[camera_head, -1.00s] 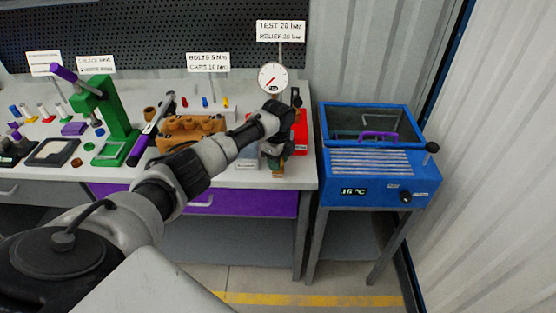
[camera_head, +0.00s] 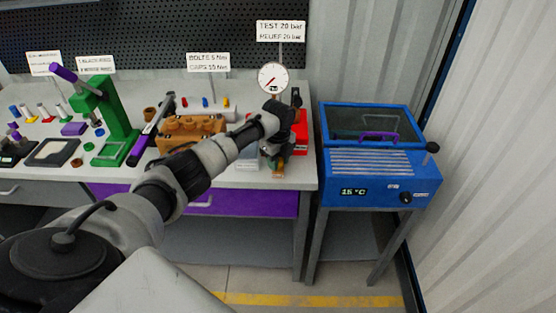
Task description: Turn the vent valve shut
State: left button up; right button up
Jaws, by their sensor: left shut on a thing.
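My left arm reaches in from the left to the right end of the workbench. Its wrist bends down there, and my left gripper (camera_head: 276,160) points down beside the red test unit (camera_head: 301,132). The gripper is shut on a small brass-coloured part, the vent valve (camera_head: 278,173), close to the bench's front edge. The wrist and fingers hide most of the valve, so its exact angle cannot be read. A round white gauge (camera_head: 272,78) with a red needle stands behind the wrist, under a sign about test and relief at 20 bar. My right gripper is not in view.
A brown pump block (camera_head: 190,128) and a green press (camera_head: 112,125) stand left on the bench (camera_head: 225,178). A blue cooler unit (camera_head: 380,165) reading 15 °C stands at the right, with a narrow gap between. Small parts lie at the far left.

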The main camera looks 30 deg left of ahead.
pick_arm(q)
jog(key=o, duration=0.9)
notch_tip(320, 180, up, 8)
jog(key=shift+f+b, duration=0.15)
jog(key=shift+b, duration=0.4)
jog(key=shift+f, duration=0.1)
